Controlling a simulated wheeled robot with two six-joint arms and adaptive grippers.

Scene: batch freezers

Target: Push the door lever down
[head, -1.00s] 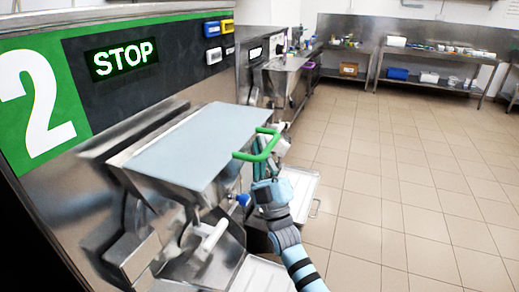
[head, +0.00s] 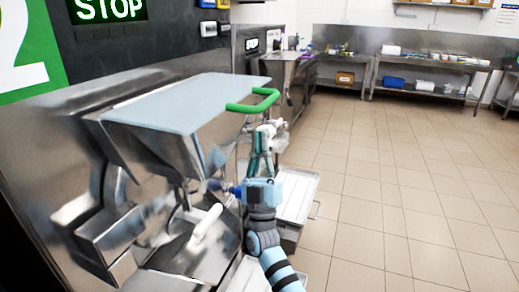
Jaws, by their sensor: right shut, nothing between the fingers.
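The green door lever (head: 253,101) is a U-shaped handle at the front right edge of the batch freezer's grey lid (head: 185,102). It stands out to the right, roughly level. My right gripper (head: 262,137) comes up from the bottom of the head view, with its fingers pointing up and away, just below the lever in the picture. It is shut and holds nothing. I cannot tell whether its fingertips touch the lever. My left gripper is not in view.
A white handle (head: 207,222) and metal chute lie left of my right arm. A pale tray (head: 297,196) is just right of the gripper. Another machine (head: 283,70) stands behind. Steel tables (head: 425,62) line the back wall. The tiled floor (head: 400,180) at right is clear.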

